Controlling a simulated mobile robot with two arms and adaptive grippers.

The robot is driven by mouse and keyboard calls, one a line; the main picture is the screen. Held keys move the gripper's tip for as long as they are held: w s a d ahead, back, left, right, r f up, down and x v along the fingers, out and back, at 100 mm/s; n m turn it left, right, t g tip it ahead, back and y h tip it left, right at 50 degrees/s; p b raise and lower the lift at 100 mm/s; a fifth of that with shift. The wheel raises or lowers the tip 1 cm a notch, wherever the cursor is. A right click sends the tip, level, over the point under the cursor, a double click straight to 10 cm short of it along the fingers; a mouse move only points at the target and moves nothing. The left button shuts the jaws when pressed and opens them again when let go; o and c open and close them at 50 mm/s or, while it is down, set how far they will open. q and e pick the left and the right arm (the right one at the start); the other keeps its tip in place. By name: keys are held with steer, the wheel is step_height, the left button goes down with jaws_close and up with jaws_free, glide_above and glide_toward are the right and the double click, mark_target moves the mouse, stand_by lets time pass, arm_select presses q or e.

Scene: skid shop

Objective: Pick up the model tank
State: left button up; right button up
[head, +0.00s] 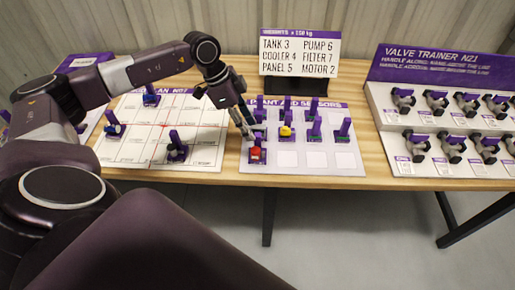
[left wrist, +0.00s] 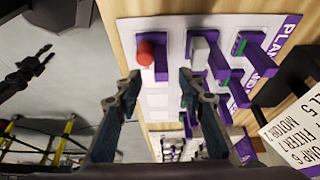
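The model tank is not labelled legibly, so I cannot tell which of the small models it is. A red rounded model (head: 257,154) with a purple upright handle stands at the front left of the plant board (head: 300,168). It also shows in the left wrist view (left wrist: 146,53), beyond the fingertips. A grey block-like model (left wrist: 199,48) with a purple handle stands beside it there. A yellow model (head: 285,131) stands farther back. My left gripper (head: 248,132) is above the board's left edge, open and empty; its spread fingers show in the left wrist view (left wrist: 158,88). My right gripper is not in view.
A weights sign (head: 300,45) stands behind the board. A gridded board (head: 140,145) with several blue and dark models lies at left. A valve trainer panel (head: 440,70) stands at right. The board's front right squares are empty.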

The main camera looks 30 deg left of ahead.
mark_target(258, 134)
arm_select(q)
steer(key=x, duration=0.1)
steer(key=p+x, duration=0.1)
steer(key=x, duration=0.2)
steer(key=shift+w+d+f+p, duration=0.1)
steer(key=shift+w+d+p, duration=0.2)
steer(key=shift+w+d, duration=0.1)
steer(key=shift+f, duration=0.25)
steer(key=shift+c, duration=0.6)
steer(key=c, duration=0.8)
jaws_close()
